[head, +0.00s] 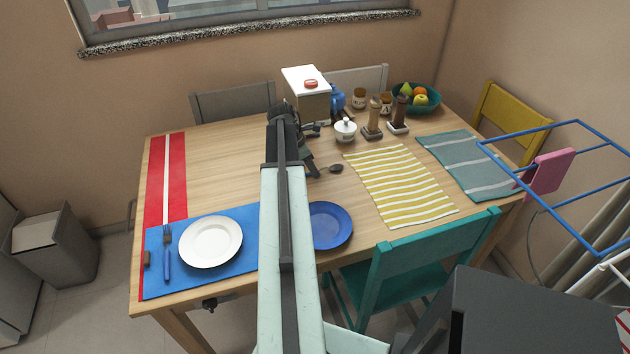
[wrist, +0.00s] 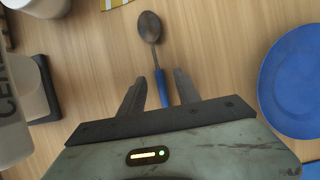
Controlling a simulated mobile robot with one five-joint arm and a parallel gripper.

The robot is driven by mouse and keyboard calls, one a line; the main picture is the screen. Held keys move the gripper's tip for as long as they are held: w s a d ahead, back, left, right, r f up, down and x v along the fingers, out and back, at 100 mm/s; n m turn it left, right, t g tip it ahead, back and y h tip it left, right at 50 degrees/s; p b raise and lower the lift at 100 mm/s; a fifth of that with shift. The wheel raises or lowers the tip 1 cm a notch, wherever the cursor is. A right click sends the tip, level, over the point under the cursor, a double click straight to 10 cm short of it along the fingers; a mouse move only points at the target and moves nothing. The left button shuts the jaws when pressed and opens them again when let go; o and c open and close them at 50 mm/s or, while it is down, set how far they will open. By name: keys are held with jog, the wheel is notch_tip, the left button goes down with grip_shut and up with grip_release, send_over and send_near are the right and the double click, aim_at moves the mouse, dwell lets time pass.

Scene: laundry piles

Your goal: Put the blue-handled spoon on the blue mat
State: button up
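The blue-handled spoon (wrist: 160,85) lies on the wooden table with its dark bowl away from me. Its bowl also shows in the head view (head: 336,168), just right of my gripper; the handle is mostly hidden there. My gripper (wrist: 159,82) is open, with one finger on each side of the blue handle and a gap to both. I cannot tell its exact height above the table. The blue mat (head: 205,280) lies at the table's front left, with a white plate (head: 210,242) and a blue-handled fork (head: 167,258) on it.
A blue plate (head: 331,226) lies right of my arm. A red runner (head: 176,180) is at the left, a yellow striped mat (head: 400,185) at the right. A white-topped box (head: 306,95), a sugar pot (head: 345,131) and mills (head: 373,118) stand behind the spoon.

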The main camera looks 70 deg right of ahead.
jog(key=shift+s+d+f, duration=0.1)
jog(key=shift+f, duration=0.25)
jog(key=shift+f, duration=0.1)
grip_shut()
